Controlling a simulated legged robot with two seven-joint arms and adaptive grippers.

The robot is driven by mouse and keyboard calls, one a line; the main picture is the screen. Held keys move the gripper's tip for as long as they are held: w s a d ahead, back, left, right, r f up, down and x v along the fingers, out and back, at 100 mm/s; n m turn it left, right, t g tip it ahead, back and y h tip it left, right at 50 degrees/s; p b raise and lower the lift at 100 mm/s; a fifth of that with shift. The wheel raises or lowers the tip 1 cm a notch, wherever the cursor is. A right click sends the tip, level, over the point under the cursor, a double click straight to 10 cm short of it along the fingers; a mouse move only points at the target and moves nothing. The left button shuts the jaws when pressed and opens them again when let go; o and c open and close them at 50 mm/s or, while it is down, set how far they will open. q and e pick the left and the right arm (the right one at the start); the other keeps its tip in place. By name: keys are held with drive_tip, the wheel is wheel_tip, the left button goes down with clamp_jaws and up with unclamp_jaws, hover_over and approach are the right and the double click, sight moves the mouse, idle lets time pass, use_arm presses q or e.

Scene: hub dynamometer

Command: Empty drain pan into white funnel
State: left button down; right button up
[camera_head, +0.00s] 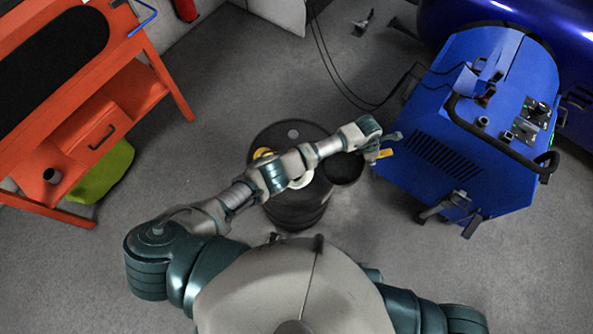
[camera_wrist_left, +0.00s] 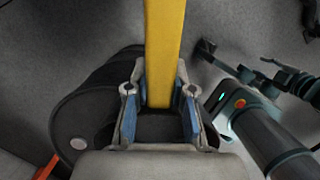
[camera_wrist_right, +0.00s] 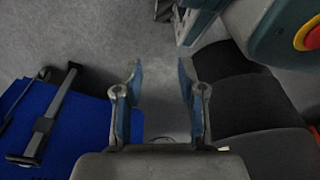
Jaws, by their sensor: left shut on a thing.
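My left gripper (camera_head: 378,145) is shut on a yellow handle (camera_wrist_left: 163,50), which stands between its fingers in the left wrist view. A dark round pan (camera_head: 345,170), likely the drain pan, shows beside and below this gripper; its contents are too dark to tell. A white funnel (camera_head: 301,179) shows on the black drum (camera_head: 293,212), partly hidden by my left arm. The left gripper is to the right of the funnel in the head view. My right gripper (camera_wrist_right: 160,95) is open and empty in its wrist view; I cannot make it out in the head view.
A blue machine (camera_head: 470,130) with a black rail stands right of the drum, close to my left gripper. An orange workbench (camera_head: 105,125) stands at the left, with a green thing (camera_head: 100,180) beneath it. Cables hang behind the drum. The grey floor left of the drum is clear.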

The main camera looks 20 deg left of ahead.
drive_tip(key=w+r+t+b, duration=0.1)
drive_tip(key=w+r+b, duration=0.25)
drive_tip(key=r, duration=0.65)
drive_tip(key=w+r+b, duration=0.2)
drive_tip(key=r+b, duration=0.2)
drive_tip(key=r, duration=0.6)
use_arm(q)
drive_tip(key=w+d+f+g+y+b, duration=0.1)
drive_tip(key=d+f+y+b, duration=0.2)
drive_tip(key=f+b, duration=0.1)
drive_tip(key=shift+f, duration=0.55)
use_arm(e)
drive_tip(key=w+a+r+t+y, duration=0.1)
drive_tip(key=w+a+r+t, duration=0.1)
drive_tip(key=w, duration=0.3)
drive_tip(key=w+a+r+t+y, duration=0.1)
drive_tip(key=w+a+r+t, duration=0.1)
drive_tip(key=w+t, duration=0.3)
drive_tip(key=shift+w+a+r+t, duration=0.3)
drive_tip(key=shift+w+a, duration=0.05)
drive_tip(key=shift+w, duration=0.45)
use_arm(q)
drive_tip(key=shift+w+d, duration=0.1)
use_arm(e)
drive_tip(key=shift+f, duration=0.1)
